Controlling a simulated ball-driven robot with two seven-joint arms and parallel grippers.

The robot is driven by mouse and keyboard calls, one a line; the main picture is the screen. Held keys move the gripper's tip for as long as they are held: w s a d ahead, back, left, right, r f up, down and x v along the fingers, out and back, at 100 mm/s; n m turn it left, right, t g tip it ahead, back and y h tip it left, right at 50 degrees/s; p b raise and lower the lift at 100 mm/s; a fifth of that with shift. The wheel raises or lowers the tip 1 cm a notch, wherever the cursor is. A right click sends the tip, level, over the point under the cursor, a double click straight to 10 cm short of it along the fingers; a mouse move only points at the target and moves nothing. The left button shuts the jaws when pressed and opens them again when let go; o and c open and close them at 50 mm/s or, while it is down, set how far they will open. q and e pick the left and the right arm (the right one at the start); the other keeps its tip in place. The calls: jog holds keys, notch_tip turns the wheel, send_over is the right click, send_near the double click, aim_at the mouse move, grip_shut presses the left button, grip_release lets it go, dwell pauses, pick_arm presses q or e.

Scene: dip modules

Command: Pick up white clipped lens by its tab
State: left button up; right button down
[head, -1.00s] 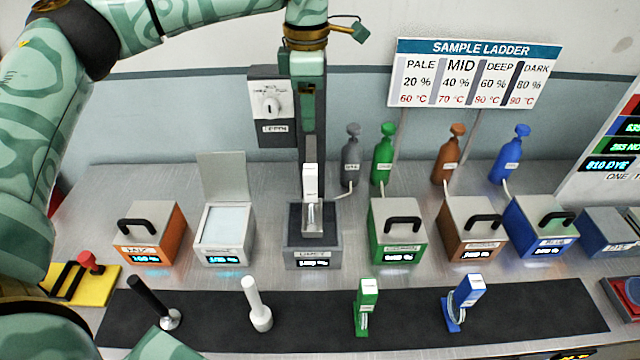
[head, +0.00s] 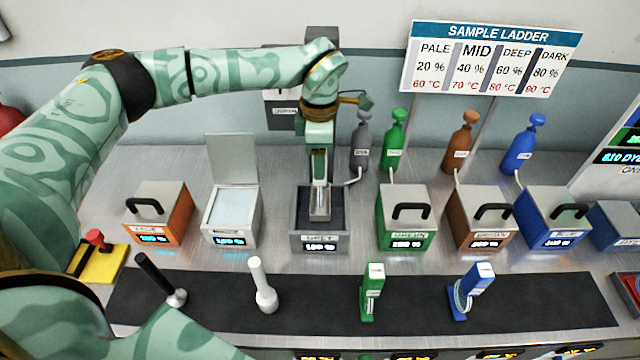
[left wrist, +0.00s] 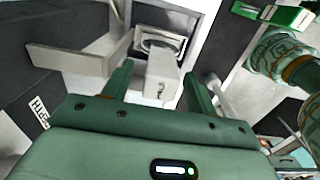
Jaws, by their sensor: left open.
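The white clipped lens stands in the open grey module (head: 318,242) at the middle of the bench. In the left wrist view its pale tab (left wrist: 162,72) rises between my fingers, and a dark round part shows behind it. In the head view my left gripper (head: 319,178) points straight down over the grey module and hides most of the lens. The left wrist view shows the left gripper (left wrist: 157,80) open, one finger on each side of the tab, with gaps visible. I cannot tell if either finger touches it. My right gripper is not seen.
An open white box (head: 229,222) stands left of the grey module, a green box (head: 405,220) right of it. Coloured bottles stand behind.

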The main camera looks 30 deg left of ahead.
pick_arm(q)
grip_shut()
jog(key=shift+r, duration=0.1)
